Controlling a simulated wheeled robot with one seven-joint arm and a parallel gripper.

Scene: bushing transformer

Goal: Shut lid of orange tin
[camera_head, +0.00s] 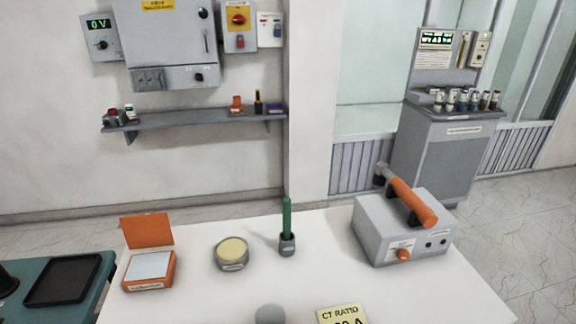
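The orange tin (137,284) stands at the left of the white table. Its lid (147,230) is open, standing up and tilted a little back at the rear edge of the tin. The tin's pale, flat top surface (149,265) shows in front of the lid. A small label is on the tin's front face. My gripper is not in view, so I cannot tell its state.
Right of the tin on the white table (200,305) are a round tin with a yellowish top (232,252), a green rod in a grey holder (287,245) and a grey box with an orange handle (402,225). A teal surface with a black tray (65,280) adjoins at left.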

